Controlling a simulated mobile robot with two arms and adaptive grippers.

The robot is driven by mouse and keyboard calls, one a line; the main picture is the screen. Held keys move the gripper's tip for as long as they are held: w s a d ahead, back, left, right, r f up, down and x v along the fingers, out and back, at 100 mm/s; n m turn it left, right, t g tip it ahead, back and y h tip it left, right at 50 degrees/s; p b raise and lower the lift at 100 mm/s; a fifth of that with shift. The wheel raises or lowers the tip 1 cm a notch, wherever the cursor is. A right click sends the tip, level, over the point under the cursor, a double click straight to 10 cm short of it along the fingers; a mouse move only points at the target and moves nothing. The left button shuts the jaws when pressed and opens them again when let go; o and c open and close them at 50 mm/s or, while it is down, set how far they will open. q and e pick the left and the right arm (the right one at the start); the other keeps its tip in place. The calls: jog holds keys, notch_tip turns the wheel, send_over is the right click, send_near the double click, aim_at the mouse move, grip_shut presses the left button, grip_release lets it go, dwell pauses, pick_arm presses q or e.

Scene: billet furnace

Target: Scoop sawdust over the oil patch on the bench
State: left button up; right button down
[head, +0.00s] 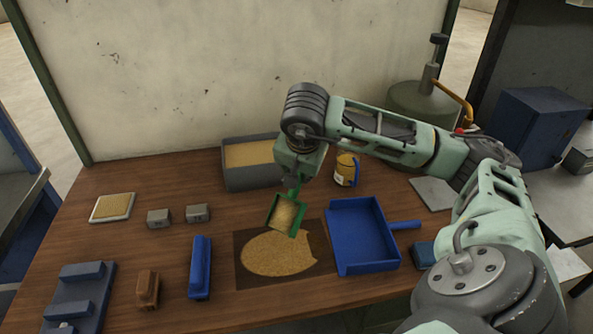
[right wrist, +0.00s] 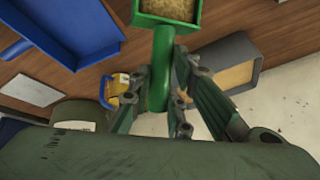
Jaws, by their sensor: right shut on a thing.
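My right gripper (head: 294,181) is shut on the handle of a green scoop (head: 272,213). The scoop hangs tilted above the back edge of the dark oil patch (head: 247,279), with tan sawdust in its pan. The right wrist view shows the handle (right wrist: 161,70) between the fingers and sawdust in the green pan (right wrist: 143,14). A broad layer of sawdust (head: 275,256) covers much of the patch. Dark margins show around it, widest at the front corners and the left. The grey sawdust bin (head: 257,181) stands behind. My left gripper is not in view.
A blue dustpan (head: 362,232) lies right of the patch, and a yellow mug (head: 346,171) stands behind it. A wall closes the back.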

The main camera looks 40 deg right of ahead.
jog(key=shift+d, duration=0.1)
jog(key=shift+s+d+b, duration=0.7)
jog(key=shift+d+b, duration=0.15)
jog(key=shift+d, duration=0.2)
jog(key=shift+d, duration=0.1)
jog(key=shift+s+d+b, duration=0.75)
jog(key=shift+d+b, duration=0.3)
jog(key=shift+d, duration=0.05)
jog(key=shift+d, duration=0.1)
jog(key=shift+w+d+f+g+y+b, duration=0.15)
jog(key=shift+d+f+g+y+b, duration=0.1)
jog(key=shift+d+f+y, duration=0.2)
jog(key=shift+w+d+f+g+y+b, duration=0.15)
jog(key=shift+d+f+y+b, duration=0.15)
jog(key=shift+d+y, duration=0.2)
